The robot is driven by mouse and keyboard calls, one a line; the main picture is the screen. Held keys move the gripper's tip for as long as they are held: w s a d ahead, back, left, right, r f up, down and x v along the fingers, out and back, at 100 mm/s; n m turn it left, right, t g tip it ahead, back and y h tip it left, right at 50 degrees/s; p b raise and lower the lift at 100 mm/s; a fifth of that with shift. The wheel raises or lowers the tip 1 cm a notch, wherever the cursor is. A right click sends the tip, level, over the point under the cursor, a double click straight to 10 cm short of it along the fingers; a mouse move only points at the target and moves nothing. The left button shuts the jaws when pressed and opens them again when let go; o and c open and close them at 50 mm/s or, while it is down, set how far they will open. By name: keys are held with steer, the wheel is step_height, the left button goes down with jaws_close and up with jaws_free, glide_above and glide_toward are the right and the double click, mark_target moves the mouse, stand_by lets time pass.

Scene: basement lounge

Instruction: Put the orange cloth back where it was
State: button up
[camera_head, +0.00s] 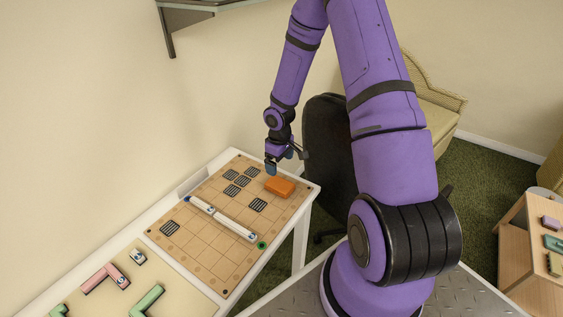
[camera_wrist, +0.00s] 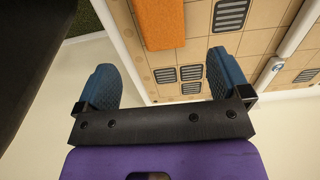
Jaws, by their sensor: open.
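The orange cloth (camera_head: 280,187) lies as a folded block on the gridded board (camera_head: 215,259), near the board's far right edge. It also shows at the top of the wrist view (camera_wrist: 160,22), cut off by the frame edge. My gripper (camera_head: 280,168) is just behind the cloth in the head view, above the far end of the table. In the wrist view my gripper (camera_wrist: 160,80) has its two blue fingers wide apart with nothing between them. The cloth lies ahead of the fingertips, apart from them.
The board bears several dark vented tiles (camera_head: 257,204) and a long white bar (camera_head: 222,218). Pink (camera_head: 103,277) and green (camera_head: 147,300) pieces lie at the table's near end. A black chair (camera_head: 330,150) stands beside the table. A wall shelf (camera_head: 190,12) hangs above.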

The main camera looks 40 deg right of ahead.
steer(key=s+a+r+m+t+h, duration=0.1)
steer(key=s+a+r, duration=0.1)
steer(key=r, duration=0.8)
steer(key=s+a+r+h, duration=0.1)
steer(key=s+r, duration=0.1)
steer(key=r, duration=0.8)
steer(key=s+a+r+m+t, duration=0.1)
steer(key=s+a+r, duration=0.15)
steer(key=r, duration=0.65)
steer(key=s+a+r+m+t+y, duration=0.1)
steer(key=s+a+r, duration=0.3)
steer(key=s, duration=0.6)
steer(key=s+a+r+m+t+y, duration=0.1)
steer(key=s+a+r+t, duration=0.1)
steer(key=s+r, duration=0.7)
steer(key=shift+s+a+r, duration=0.25)
steer(key=shift+s+a, duration=0.5)
steer(key=shift+a, duration=0.1)
